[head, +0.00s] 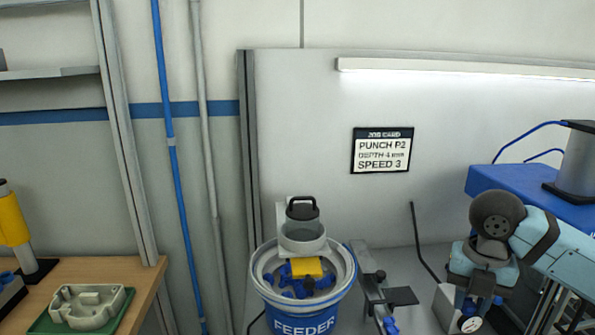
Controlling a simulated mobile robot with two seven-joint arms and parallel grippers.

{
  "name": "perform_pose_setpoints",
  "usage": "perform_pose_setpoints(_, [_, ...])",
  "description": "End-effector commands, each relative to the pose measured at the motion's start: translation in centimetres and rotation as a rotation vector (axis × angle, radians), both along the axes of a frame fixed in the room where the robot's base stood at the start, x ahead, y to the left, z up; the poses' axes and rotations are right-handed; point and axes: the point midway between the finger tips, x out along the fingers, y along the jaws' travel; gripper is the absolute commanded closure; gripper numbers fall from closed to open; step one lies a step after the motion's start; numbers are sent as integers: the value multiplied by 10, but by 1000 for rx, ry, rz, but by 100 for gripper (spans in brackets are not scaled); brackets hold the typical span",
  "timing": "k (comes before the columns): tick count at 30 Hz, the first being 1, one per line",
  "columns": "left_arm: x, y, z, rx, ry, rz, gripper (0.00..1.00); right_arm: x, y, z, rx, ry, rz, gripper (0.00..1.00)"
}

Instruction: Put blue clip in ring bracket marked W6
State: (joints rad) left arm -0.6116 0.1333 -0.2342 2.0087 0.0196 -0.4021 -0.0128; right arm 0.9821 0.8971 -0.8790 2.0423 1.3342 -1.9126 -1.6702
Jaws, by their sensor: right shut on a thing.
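My right gripper (473,306) is at the lower right, pointing down. It is shut on a small blue piece, seemingly a blue clip (470,308), mostly hidden by the fingers. A small round pale disc shows just below the fingers; I cannot read any mark on it. More blue clips (295,287) lie in the feeder bowl (309,317), well to the left of the gripper. Another blue piece (390,325) is at the front end of the feeder's rail. No bracket marked W6 can be made out. My left gripper is not in view.
The grey rail (372,290) runs beside the feeder, with a dark plate (401,296) next to it. A blue machine (540,188) stands behind my right arm. A wooden table (137,272) with a grey casting (88,305) is at left. A job card (382,151) hangs on the back panel.

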Motion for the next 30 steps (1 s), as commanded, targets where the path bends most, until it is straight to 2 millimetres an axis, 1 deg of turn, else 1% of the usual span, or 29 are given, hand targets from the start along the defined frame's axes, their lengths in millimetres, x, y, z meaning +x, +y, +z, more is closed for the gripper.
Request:
perform_pose_setpoints(1, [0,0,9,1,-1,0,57,0,3,1,1,3,-100,95])
perform_pose_setpoints(3, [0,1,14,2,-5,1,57,-1,7,-2,0,2,-261,95])
perform_pose_setpoints(16, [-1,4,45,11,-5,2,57,-6,28,-23,-2,-3,-1249,95])
perform_pose_setpoints(27, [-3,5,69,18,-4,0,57,-17,47,-40,-3,-4,-2095,95])
perform_pose_setpoints(30, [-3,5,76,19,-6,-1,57,-20,51,-44,-3,-3,-2293,95])
